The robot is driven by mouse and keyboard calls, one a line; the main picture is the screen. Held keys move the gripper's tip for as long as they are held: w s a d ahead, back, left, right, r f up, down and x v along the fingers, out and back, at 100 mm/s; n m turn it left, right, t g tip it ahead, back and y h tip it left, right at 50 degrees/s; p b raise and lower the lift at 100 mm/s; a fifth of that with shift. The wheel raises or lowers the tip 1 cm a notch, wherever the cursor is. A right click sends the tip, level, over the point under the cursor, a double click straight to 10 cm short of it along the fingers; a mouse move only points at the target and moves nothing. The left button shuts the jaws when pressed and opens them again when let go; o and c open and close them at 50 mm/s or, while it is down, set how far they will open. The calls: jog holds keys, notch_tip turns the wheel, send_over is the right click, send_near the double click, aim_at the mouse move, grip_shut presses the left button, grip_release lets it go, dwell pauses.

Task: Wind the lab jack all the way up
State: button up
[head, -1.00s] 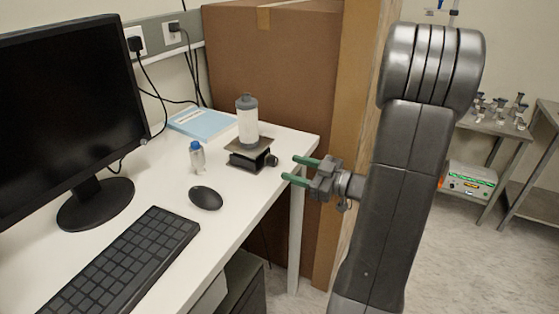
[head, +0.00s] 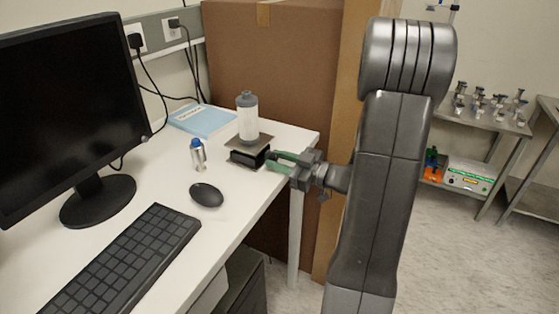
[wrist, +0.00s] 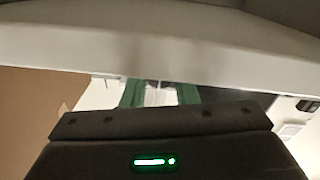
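The lab jack (head: 249,157) is a small black device with a flat brown-grey top plate, on the white desk near its right edge in the head view. It sits low, its plate only a little above its base. A white bottle with a grey cap (head: 248,120) stands upright on the plate. My gripper (head: 270,160) reaches in from the right, its two green fingers at the jack's right side, where the knob is. They appear closed around the knob, which is mostly hidden. In the wrist view the green fingers (wrist: 160,94) show with a narrow gap; the knob is not clear there.
A small blue-topped bottle (head: 198,155), a mouse (head: 206,195), a keyboard (head: 125,262) and a monitor (head: 70,110) stand left of the jack. A blue book (head: 203,120) lies behind. A large cardboard box (head: 270,70) stands behind the desk. Open floor lies to the right.

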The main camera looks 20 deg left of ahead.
jog(key=b, duration=0.3)
jog(key=shift+f+m, duration=0.3)
jog(key=m+b, duration=0.1)
jog(key=b, duration=0.2)
jog(key=shift+m+b, duration=0.3)
jog(key=shift+b, duration=0.35)
jog(key=shift+r+m+b, duration=0.3)
jog(key=shift+m+b, duration=0.55)
jog(key=shift+m, duration=0.45)
jog(key=o, duration=1)
jog(key=shift+d, duration=0.1)
jog(key=s+d, duration=0.1)
jog(key=d, duration=1.2)
jog(key=shift+d+b, duration=0.35)
jog(key=shift+b, duration=0.1)
